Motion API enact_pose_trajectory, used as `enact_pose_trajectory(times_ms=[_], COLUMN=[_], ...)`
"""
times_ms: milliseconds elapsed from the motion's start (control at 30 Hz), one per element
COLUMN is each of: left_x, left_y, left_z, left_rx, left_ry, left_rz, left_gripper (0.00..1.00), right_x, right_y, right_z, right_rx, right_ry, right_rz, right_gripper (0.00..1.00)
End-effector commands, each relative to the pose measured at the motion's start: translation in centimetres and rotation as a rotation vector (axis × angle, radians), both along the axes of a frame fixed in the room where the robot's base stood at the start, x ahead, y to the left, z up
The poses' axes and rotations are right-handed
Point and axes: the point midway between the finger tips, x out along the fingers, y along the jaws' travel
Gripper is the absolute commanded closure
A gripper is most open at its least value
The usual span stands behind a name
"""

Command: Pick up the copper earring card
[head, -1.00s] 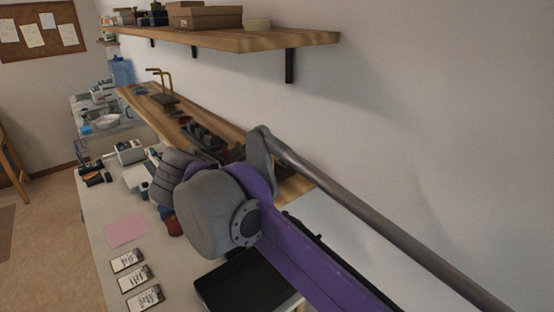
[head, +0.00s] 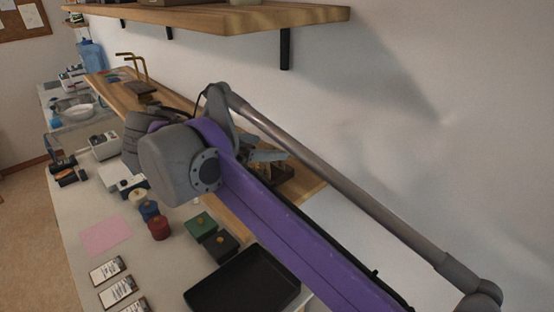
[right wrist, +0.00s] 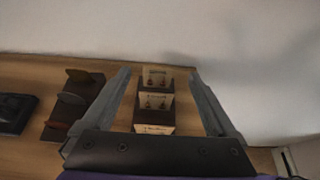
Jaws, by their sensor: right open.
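Several cream earring cards stand in a dark tiered holder in the right wrist view: a back card (right wrist: 156,77), a middle card (right wrist: 155,100) and a front card (right wrist: 153,129). Small brownish earrings show on the back and middle cards; I cannot tell which card is the copper one. My right gripper (right wrist: 163,88) is open and empty, its fingers to the left and right of the holder in the picture. In the head view, my right gripper (head: 266,156) is partly hidden by my purple arm, over the wooden shelf's near end. My left gripper is not in view.
A dark stand with coloured discs (right wrist: 75,100) is left of the holder. The wall (head: 440,170) is close behind the wooden shelf (head: 305,190). An upper shelf (head: 220,22) hangs above.

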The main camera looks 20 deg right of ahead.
Motion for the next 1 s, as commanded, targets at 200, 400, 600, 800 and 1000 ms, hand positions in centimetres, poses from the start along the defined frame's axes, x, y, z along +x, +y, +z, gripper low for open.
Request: enact_pose_trajectory(times_ms=[200,400,600,800,1000], left_x=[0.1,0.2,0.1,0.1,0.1], left_y=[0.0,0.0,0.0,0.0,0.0], left_z=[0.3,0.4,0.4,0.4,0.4], left_rx=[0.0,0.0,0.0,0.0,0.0], left_ry=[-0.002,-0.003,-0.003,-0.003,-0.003], left_rz=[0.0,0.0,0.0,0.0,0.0], left_gripper=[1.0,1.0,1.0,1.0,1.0], right_x=[0.9,1.6,1.6,1.6,1.6], right_y=[-2.4,-4.1,-4.2,-4.2,-4.2], right_z=[-1.5,-2.4,-2.5,-2.5,-2.5], right_rx=[-0.001,0.001,0.0,0.0,0.0], right_ry=[-0.001,-0.002,-0.001,-0.001,-0.001], right_rz=[-0.005,-0.001,0.0,0.0,0.0], right_gripper=[0.07,0.07,0.07,0.34,0.71])
